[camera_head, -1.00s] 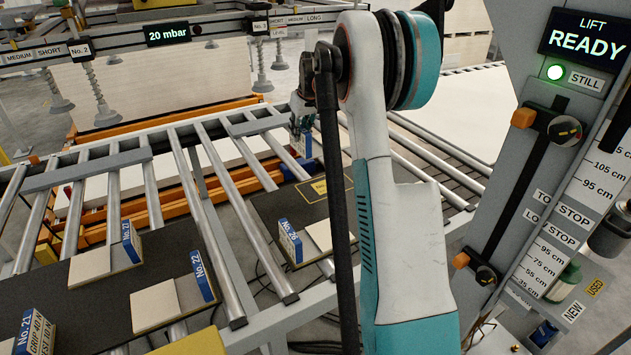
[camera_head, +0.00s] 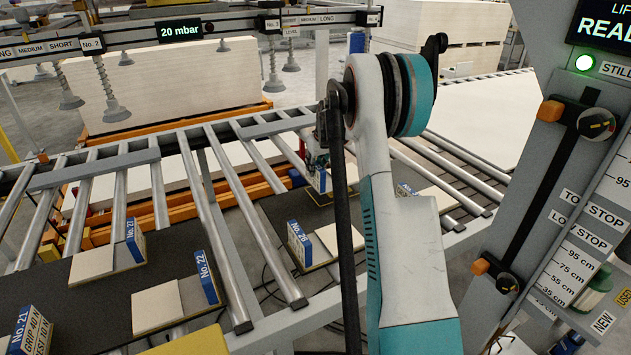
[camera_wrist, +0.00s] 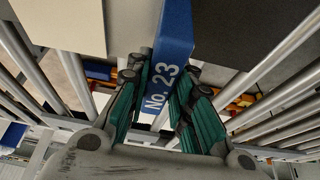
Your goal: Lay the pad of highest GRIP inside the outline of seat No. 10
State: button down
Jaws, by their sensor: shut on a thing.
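My gripper (camera_wrist: 155,100) is shut on the blue tag of pad No. 23 (camera_wrist: 172,45). In the head view my gripper (camera_head: 318,155) holds this blue tag (camera_head: 322,181) over the dark board behind my arm. The pad's grip figure is not readable. Pad No. 26 (camera_head: 325,240) lies on that board, nearer. Pads No. 27 (camera_head: 105,260), No. 22 (camera_head: 165,302) and No. 21 (camera_head: 30,328) lie on the left dark board. No. 21's tag reads GRIP 40 N. I cannot make out seat No. 10 or its outline.
Another pad (camera_head: 438,200) with a blue tag lies right of my arm. Steel rollers (camera_head: 215,245) run between the boards. A gantry beam (camera_head: 230,22) with suction cups (camera_head: 117,112) hangs behind. The lift panel (camera_head: 560,180) with its levers stands close on the right.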

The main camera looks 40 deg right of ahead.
aim_at(315, 177)
jog(key=shift+f+b, duration=0.65)
jog(key=shift+f, duration=1.65)
jog(key=c, duration=1.4)
grip_release()
jog(key=p+v, duration=0.3)
jog(key=v, duration=0.9)
jog(key=shift+s+p, duration=0.1)
jog(key=shift+p, duration=0.2)
jog(key=shift+a, duration=0.1)
